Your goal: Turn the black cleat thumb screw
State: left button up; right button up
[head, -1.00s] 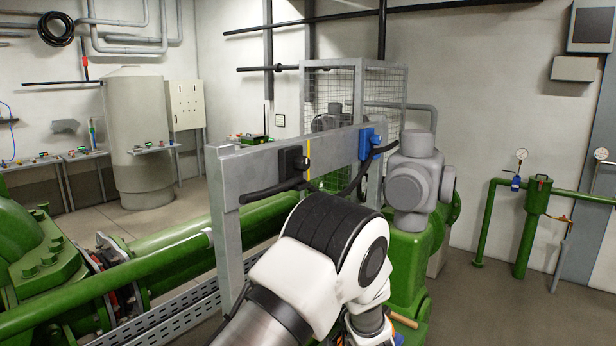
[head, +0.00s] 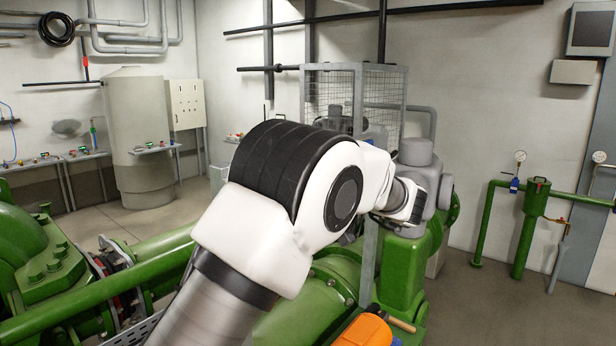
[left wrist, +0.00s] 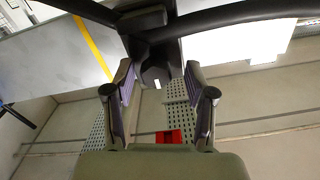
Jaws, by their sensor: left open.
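In the left wrist view, the black cleat (left wrist: 160,30) is at the top centre on the grey beam (left wrist: 65,50), with thick black cable across it. A dark block with a small pale mark, apparently its thumb screw (left wrist: 155,73), points down between the fingers. My left gripper (left wrist: 158,85) is open, one finger on each side of this block; I cannot tell whether they touch it. In the head view, my left arm hides the black cleat and most of the beam. My right gripper is not in view.
A yellow stripe (left wrist: 92,47) marks the beam beside the cleat. A red piece (left wrist: 168,136) lies below the fingers. In the head view, green pipework (head: 150,255) and a grey-topped green valve (head: 405,260) flank my arm. An orange object (head: 366,331) is at the bottom.

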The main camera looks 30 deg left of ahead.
pick_arm(q)
jog(key=shift+w+d+f, duration=0.1)
jog(key=shift+w+d, duration=0.05)
jog(key=c, duration=0.4)
grip_shut()
